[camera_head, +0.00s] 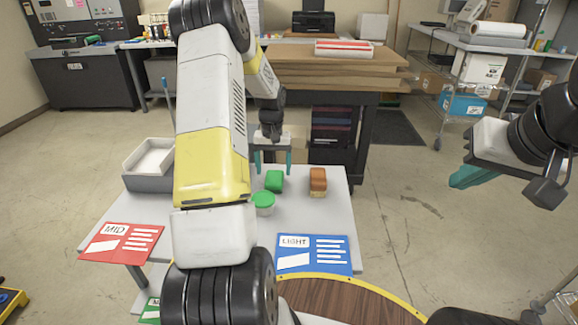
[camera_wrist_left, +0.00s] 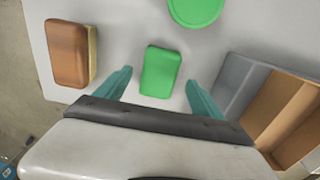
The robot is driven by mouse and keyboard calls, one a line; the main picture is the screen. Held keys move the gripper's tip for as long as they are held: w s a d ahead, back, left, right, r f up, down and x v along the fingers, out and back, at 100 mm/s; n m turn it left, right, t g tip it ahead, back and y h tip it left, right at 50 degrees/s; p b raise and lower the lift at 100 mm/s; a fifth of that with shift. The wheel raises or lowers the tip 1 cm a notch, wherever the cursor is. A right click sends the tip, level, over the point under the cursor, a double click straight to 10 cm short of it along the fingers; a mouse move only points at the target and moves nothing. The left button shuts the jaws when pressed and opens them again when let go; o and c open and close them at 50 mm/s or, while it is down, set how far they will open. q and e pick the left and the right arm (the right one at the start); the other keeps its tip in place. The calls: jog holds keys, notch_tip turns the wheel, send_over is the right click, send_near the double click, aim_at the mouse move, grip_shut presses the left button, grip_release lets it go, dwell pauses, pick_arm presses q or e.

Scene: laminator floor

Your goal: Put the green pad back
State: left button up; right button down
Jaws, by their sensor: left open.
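The green pad (camera_head: 274,181) is a small rounded block lying on the light grey table. In the left wrist view the green pad (camera_wrist_left: 161,72) shows between the two teal fingertips, with a gap on each side. My left gripper (camera_head: 273,163) is open above and just behind the pad in the head view, pointing down; its fingers also show in the left wrist view (camera_wrist_left: 159,76). My right gripper (camera_head: 468,178) is off to the right, away from the table. Its fingers overlap in the view, so their opening is unclear.
A brown block (camera_head: 318,181) and a green round tub (camera_head: 263,204) stand close to the pad. A grey-and-brown divided box (camera_wrist_left: 245,88) is on the wrist view's right. A red MID card (camera_head: 118,243) and blue LIGHT card (camera_head: 314,258) lie along the front edge.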

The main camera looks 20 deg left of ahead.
pick_arm(q)
notch_tip(320, 180, up, 7)
notch_tip(320, 180, up, 10)
jog(key=r+m+t, duration=0.1)
jog(key=t, duration=0.1)
send_over(274, 178)
jog(key=s+d, duration=0.5)
jog(key=s+d+r+m+t, duration=0.1)
jog(key=s+d+r, duration=0.2)
jog(key=s, duration=0.4)
jog(key=s+d+r+t+h, duration=0.1)
jog(key=s+d+r, duration=0.1)
jog(key=s, duration=0.6)
jog(key=s+d+r+m+t+h, duration=0.1)
jog(key=s+d+r+t, duration=0.1)
jog(key=s+d, duration=0.3)
jog(key=s+r, duration=0.1)
jog(key=s, duration=0.2)
jog(key=shift+r+m, duration=0.3)
jog(key=shift+r, duration=0.05)
jog(key=shift+d, duration=0.1)
